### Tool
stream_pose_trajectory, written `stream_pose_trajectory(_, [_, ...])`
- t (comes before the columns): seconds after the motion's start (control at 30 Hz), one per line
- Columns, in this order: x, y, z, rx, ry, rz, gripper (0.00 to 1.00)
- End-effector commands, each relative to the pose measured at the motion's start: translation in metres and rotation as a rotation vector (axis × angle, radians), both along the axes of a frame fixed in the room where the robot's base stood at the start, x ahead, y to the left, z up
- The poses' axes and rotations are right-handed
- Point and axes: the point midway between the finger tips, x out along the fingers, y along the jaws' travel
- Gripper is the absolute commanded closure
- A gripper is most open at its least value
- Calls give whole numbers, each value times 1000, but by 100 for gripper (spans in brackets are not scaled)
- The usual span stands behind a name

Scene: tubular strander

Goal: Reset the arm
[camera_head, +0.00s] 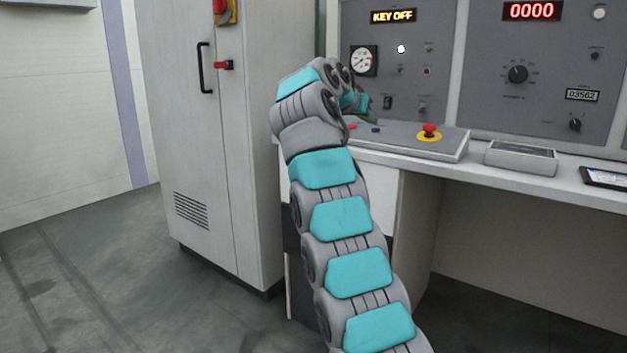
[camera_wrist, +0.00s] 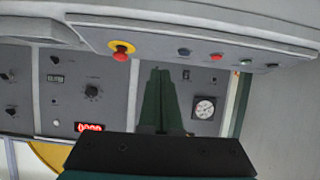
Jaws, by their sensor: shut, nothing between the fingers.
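My arm (camera_head: 340,220), grey with teal pads, rises from the bottom of the head view and bends over at the top toward the control desk. My gripper (camera_head: 369,108) is at its end, small and partly hidden behind the wrist, in front of the panel and above the desk. In the wrist view, which shows the panel upside down, the two dark green fingers (camera_wrist: 159,72) lie together, shut and empty. No contact with the panel or desk can be made out.
The desk has a red emergency button (camera_head: 430,131) on a yellow base and a grey box (camera_head: 520,158). The upright panel bears a gauge (camera_head: 363,61), a "KEY OFF" display (camera_head: 393,16) and knobs. A tall cabinet (camera_head: 215,140) stands close left of my arm. Floor is clear at the left.

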Motion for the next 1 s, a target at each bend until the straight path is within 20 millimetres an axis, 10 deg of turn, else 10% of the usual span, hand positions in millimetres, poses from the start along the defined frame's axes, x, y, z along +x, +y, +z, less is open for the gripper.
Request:
stream_pose_trajectory(0.57, [-25, -18, -19, -60, 209, 71, 100])
stream_pose_trajectory(1.0, [-127, -54, -97, -50, 573, 193, 100])
